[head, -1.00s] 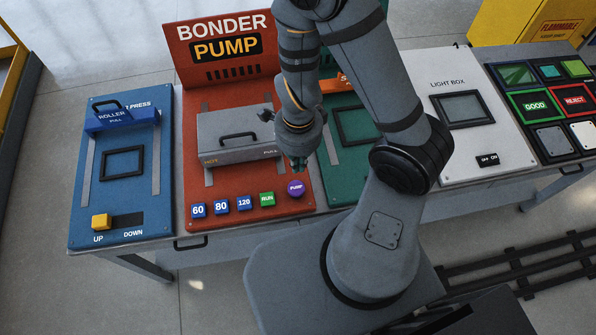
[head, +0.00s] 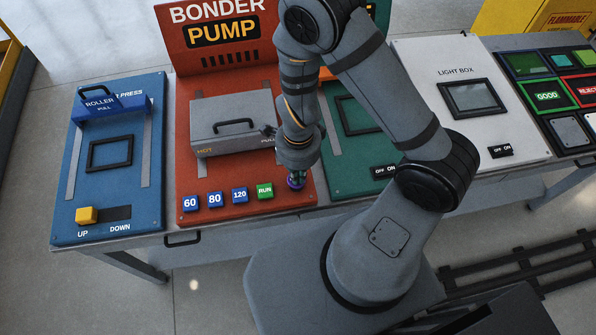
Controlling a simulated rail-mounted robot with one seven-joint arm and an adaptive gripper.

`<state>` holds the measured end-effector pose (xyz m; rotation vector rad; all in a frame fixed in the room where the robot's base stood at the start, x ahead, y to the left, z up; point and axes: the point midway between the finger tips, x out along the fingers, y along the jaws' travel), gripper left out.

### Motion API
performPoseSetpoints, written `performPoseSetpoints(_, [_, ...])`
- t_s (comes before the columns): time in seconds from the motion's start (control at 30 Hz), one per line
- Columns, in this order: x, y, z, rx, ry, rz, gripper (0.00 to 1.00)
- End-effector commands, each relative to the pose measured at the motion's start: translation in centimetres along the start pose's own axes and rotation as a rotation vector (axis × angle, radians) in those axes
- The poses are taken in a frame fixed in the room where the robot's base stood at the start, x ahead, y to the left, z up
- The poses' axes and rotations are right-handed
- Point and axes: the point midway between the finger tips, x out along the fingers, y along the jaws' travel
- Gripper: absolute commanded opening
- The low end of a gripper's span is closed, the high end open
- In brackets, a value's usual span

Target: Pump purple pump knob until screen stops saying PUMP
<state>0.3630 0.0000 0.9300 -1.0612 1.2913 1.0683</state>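The purple pump knob (head: 296,183) is at the front right of the red bonder panel (head: 215,180), mostly hidden under my gripper. My gripper (head: 297,174) is directly over the knob, pointing down, and appears to touch it or be very close. Its fingers are small and partly hidden, so I cannot tell whether they are open or shut. The screen (head: 222,31) at the top of the red panel reads PUMP in yellow letters on black, under the word BONDER.
A grey hot box (head: 232,128) with a handle stands on the red panel behind the knob. Blue buttons (head: 215,200) and a green RUN button (head: 265,191) lie left of the knob. The blue press panel (head: 108,165) is at left; the green panel (head: 350,165) is at right.

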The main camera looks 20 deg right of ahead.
Motion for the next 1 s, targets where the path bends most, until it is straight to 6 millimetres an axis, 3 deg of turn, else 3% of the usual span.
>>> performPoseSetpoints(0.3, [0.2,0.0,0.0,0.0,0.0,0.0,0.0])
performPoseSetpoints(0.63, [3.4,0.0,0.0,0.0,0.0,0.0,0.0])
performPoseSetpoints(1.0, [3.2,0.1,-0.1,0.0,0.003,0.003,0.0])
